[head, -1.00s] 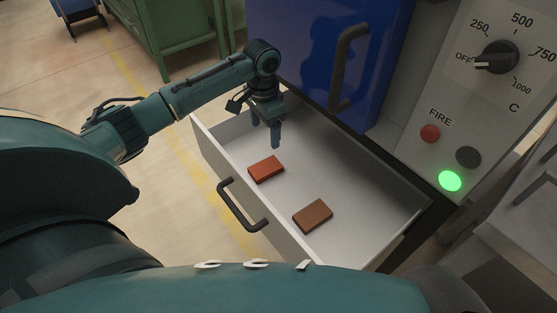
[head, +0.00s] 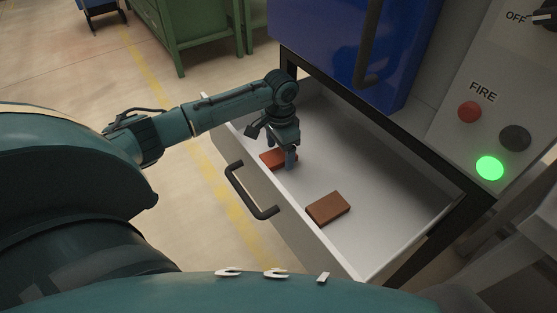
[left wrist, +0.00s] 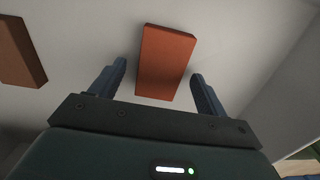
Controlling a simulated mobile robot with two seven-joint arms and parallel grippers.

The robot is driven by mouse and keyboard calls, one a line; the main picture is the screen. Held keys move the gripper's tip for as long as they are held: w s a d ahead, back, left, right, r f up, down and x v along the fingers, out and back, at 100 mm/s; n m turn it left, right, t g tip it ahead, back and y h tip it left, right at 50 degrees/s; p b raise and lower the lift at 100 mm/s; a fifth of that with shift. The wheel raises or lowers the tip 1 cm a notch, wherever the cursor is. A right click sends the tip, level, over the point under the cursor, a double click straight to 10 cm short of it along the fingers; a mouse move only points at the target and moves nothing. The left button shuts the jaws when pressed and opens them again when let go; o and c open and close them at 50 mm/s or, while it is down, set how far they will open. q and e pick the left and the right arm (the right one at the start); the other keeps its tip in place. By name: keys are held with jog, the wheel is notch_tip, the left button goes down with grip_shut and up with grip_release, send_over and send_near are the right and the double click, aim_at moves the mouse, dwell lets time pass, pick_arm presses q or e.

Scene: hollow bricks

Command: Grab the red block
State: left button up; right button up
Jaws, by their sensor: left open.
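The red block (head: 271,160) lies flat in the open drawer, near its front left part, in the head view. My left gripper (head: 281,159) is over it and hides part of it. In the left wrist view the red block (left wrist: 166,62) lies ahead of and between the two blue fingers of the open left gripper (left wrist: 157,82), with a gap on each side. I cannot tell how high the fingertips are above the drawer floor. My right gripper is not in view.
A brown block (head: 328,207) lies to the right in the drawer; it also shows at the left of the left wrist view (left wrist: 17,52). The drawer's front wall with its dark handle (head: 248,193) is close by. A blue door (head: 345,45) stands behind. The drawer floor right of the blocks is clear.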

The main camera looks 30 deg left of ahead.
pick_arm(q)
jog(key=shift+f, duration=0.35)
jog(key=c, duration=1.2)
